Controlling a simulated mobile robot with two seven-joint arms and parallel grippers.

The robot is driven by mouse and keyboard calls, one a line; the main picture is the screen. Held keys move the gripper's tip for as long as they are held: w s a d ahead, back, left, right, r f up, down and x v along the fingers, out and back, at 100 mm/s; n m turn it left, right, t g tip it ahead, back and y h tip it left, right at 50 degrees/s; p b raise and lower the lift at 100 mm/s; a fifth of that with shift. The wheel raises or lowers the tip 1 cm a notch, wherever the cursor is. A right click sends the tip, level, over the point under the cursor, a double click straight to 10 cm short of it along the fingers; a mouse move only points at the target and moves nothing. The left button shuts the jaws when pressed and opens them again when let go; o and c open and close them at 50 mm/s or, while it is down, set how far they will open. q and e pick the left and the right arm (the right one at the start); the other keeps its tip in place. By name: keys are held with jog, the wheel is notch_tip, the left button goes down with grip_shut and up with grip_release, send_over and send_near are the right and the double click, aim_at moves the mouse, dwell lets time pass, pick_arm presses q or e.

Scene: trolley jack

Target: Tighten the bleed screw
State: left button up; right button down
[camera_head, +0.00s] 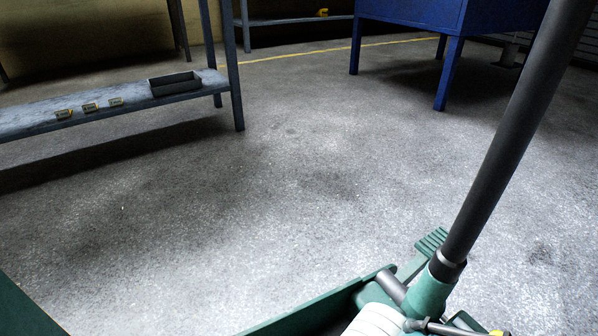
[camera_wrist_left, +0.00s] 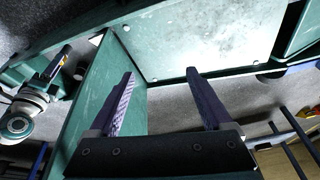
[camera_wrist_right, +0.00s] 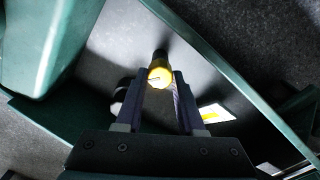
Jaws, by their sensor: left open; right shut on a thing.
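The green trolley jack (camera_head: 426,292) with its long black handle (camera_head: 515,135) fills the lower right of the head view. In the right wrist view, a small yellow head on a dark stem (camera_wrist_right: 160,72), which looks like the bleed screw, sits inside the jack's green frame (camera_wrist_right: 235,75). My right gripper (camera_wrist_right: 161,84) is shut on this yellow head. Neither gripper shows clearly in the head view.
A low grey shelf (camera_head: 110,105) holds a dark tray (camera_head: 175,86) and several small items. A blue bench (camera_head: 410,12) stands at the back. The floor between is clear.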

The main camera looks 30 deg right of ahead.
jog(key=m, duration=0.4)
jog(key=shift+m+p, duration=0.3)
jog(key=m, duration=0.3)
jog(key=shift+m, duration=0.4)
jog(key=m, duration=1.9)
jog(key=shift+m, duration=0.4)
